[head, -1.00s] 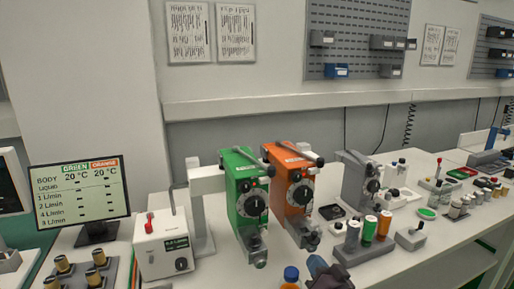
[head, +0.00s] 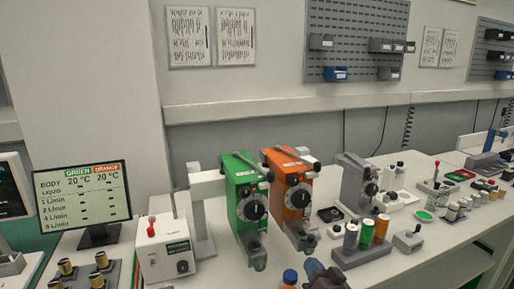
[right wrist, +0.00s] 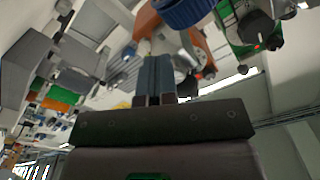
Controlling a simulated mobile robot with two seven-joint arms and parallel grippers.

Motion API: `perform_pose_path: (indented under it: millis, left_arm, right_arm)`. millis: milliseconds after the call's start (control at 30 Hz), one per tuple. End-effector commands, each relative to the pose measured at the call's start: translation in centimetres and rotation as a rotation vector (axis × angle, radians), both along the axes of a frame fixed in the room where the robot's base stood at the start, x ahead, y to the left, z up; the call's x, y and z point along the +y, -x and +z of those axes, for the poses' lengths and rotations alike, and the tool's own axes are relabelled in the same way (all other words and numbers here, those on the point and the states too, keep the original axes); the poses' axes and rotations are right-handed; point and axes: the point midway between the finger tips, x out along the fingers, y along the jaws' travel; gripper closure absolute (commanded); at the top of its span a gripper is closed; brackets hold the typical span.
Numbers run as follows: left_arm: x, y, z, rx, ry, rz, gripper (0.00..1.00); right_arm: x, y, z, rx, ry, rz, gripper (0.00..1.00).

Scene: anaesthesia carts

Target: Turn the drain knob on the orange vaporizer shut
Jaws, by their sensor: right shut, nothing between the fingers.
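The orange vaporizer (head: 286,172) stands upright on the bench, with a dark dial on its front. A grey drain fitting (head: 305,238) is at its lower front; its knob is too small to tell how it is turned. My right gripper (head: 318,270) is low at the bottom edge of the head view, in front of and below the orange vaporizer, apart from it. In the right wrist view its fingers (right wrist: 155,75) are together and empty. Part of the orange vaporizer (right wrist: 146,20) shows there beyond the fingertips. My left gripper is not in view.
The green vaporizer (head: 240,183) stands close on the left, and a grey one (head: 353,180) on the right. A blue-capped bottle (head: 290,277) stands just left of my right gripper; its cap (right wrist: 185,10) is near the fingertips in the wrist view. A rack of bottles (head: 362,255) is to the right.

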Motion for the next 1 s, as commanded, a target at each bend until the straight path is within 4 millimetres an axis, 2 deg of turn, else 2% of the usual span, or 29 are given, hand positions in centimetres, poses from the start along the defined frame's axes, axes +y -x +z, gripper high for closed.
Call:
perform_pose_path:
  millis: [33, 1000]
  left_arm:
    - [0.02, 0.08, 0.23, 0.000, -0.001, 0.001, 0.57]
    - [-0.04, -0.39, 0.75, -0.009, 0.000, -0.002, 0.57]
  right_arm:
    - [1.35, -0.27, 1.40, -0.021, -0.007, 0.020, 1.00]
    - [1.73, -0.15, 1.01, -0.020, -0.006, 0.020, 1.00]
